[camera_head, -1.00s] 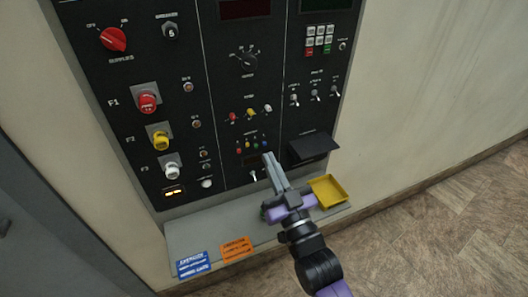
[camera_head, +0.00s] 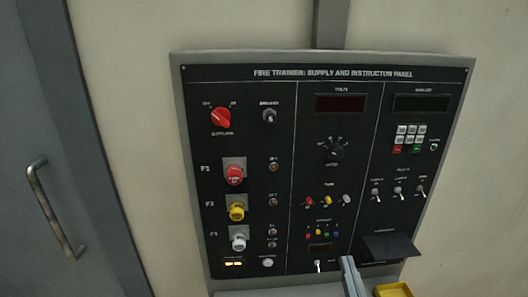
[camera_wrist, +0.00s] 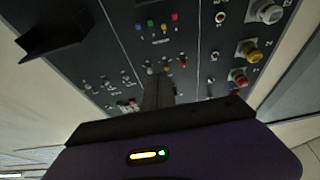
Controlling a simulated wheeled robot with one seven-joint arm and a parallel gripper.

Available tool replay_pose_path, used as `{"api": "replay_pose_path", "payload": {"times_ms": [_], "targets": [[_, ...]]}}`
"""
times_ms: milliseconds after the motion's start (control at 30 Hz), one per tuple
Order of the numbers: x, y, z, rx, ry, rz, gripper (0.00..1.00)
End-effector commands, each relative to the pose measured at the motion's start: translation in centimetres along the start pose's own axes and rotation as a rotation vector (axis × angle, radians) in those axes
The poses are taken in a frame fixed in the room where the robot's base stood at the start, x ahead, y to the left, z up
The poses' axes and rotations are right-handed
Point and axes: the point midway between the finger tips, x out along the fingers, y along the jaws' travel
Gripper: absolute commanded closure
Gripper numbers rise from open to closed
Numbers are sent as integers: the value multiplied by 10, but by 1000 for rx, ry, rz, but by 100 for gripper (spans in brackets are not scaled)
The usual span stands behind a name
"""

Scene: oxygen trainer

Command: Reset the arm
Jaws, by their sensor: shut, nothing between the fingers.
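My gripper (camera_head: 349,272) shows only by its grey fingers at the bottom edge of the head view, in front of the panel's lower part. The fingers are together with nothing between them; the rest of the arm is out of that view. In the wrist view the shut fingers (camera_wrist: 157,92) point toward the panel. The supply and instructor panel (camera_head: 322,72) stands on the wall. It has a red supplies knob (camera_head: 221,117), red, yellow and white fuse holders on the left, and a keypad (camera_head: 409,138). I cannot tell whether the fingers touch the panel.
A black hooded shelf (camera_head: 392,247) juts from the panel's lower right, near my fingers. A yellow tray (camera_head: 393,290) is partly cut off below it. A grey door with a metal handle (camera_head: 55,208) is at the left. Bare wall lies right of the panel.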

Motion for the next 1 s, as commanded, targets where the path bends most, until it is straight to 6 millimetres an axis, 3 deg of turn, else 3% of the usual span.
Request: {"api": "replay_pose_path", "payload": {"times_ms": [333, 600, 800, 1000], "targets": [[-127, 0, -5, 0, -160, 0, 100], [-225, 0, -23, 0, -331, 0, 100], [-288, 0, -42, -1, -472, 0, 100], [-333, 0, -52, -1, -589, 1, 100]]}}
